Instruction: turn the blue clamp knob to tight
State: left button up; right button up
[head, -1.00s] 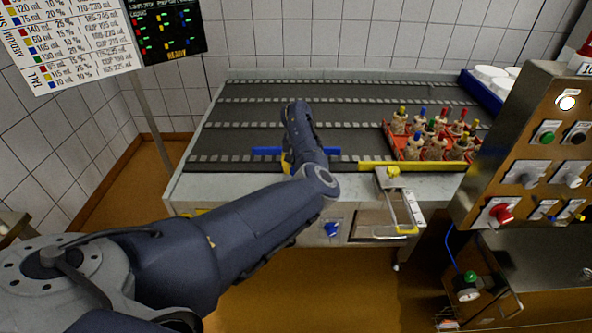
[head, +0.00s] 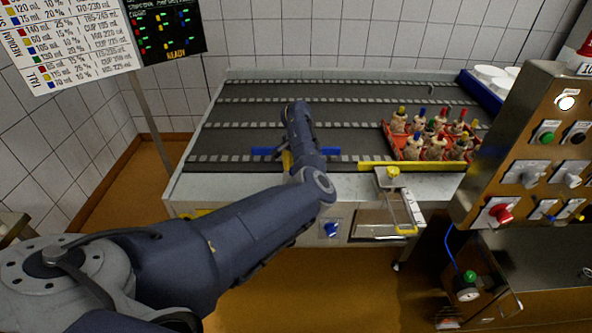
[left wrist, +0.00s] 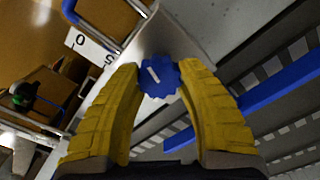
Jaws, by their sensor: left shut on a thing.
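The blue clamp knob (left wrist: 158,77) shows in the left wrist view, with a short white line on its face. It sits by a pale metal surface. My left gripper (left wrist: 160,84) has its two yellow fingers on either side of the knob and is shut on it. In the head view my left arm hides the knob, and only a bit of yellow finger (head: 287,160) shows beside the arm. The white line lies at a slant in the wrist picture; whether that means tight I cannot tell. My right gripper is not in view.
A blue rail (head: 262,151) lies across the dark conveyor behind my arm. A red tray (head: 395,151) of bottle-like moulds stands to the right. Another blue knob (head: 331,229) is on the front.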

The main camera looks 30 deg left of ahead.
pick_arm(q)
jog(key=shift+w+d+r+m, duration=0.15)
jog(key=shift+w+r+m, duration=0.15)
jog(key=shift+m, duration=0.4)
dwell(0.8)
jog(key=o, duration=1.1)
jog(key=shift+f, duration=0.15)
jog(key=shift+o, duration=0.8)
jog(key=shift+s+f, duration=0.1)
notch_tip(320, 180, up, 12)
jog(key=shift+o, duration=0.2)
